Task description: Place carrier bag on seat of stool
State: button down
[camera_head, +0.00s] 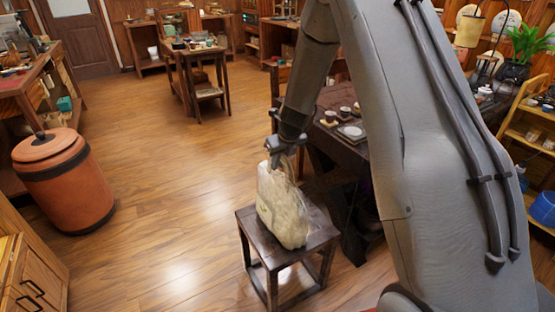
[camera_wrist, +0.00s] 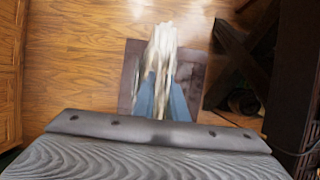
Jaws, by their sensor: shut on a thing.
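The carrier bag (camera_head: 281,208) is cream-white and hangs upright from my gripper (camera_head: 277,158). My gripper is shut on the top of the bag. The bag's bottom is over the seat of the dark wooden stool (camera_head: 263,245) and looks to be touching it or just above; I cannot tell which. In the wrist view the bag (camera_wrist: 162,55) is blurred and sits between my fingers (camera_wrist: 162,105), with the square stool seat (camera_wrist: 130,75) below it. The middle of the seat is hidden by the bag.
A dark table (camera_head: 343,155) with tea ware stands right behind the stool. A terracotta bin (camera_head: 62,185) stands at left, and a wooden cabinet (camera_head: 30,280) at lower left. The floor (camera_head: 165,190) left of the stool is clear.

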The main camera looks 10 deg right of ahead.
jog(key=c, duration=1.8)
grip_release()
jog(key=shift+o, duration=0.2)
jog(key=v, duration=1.1)
jog(key=shift+s+r, duration=0.15)
jog(key=shift+s+r+n, duration=0.3)
jog(key=shift+s, duration=0.1)
jog(key=s+r+n+g+h, duration=0.1)
jog(key=s+n+g, duration=0.2)
jog(key=s+n, duration=2.7)
jog(key=shift+s+a+r+n+g, duration=0.15)
jog(key=shift+s+a+n+g, duration=0.2)
jog(key=shift+n, duration=0.65)
jog(key=shift+w+d, duration=0.1)
jog(key=shift+w, duration=0.1)
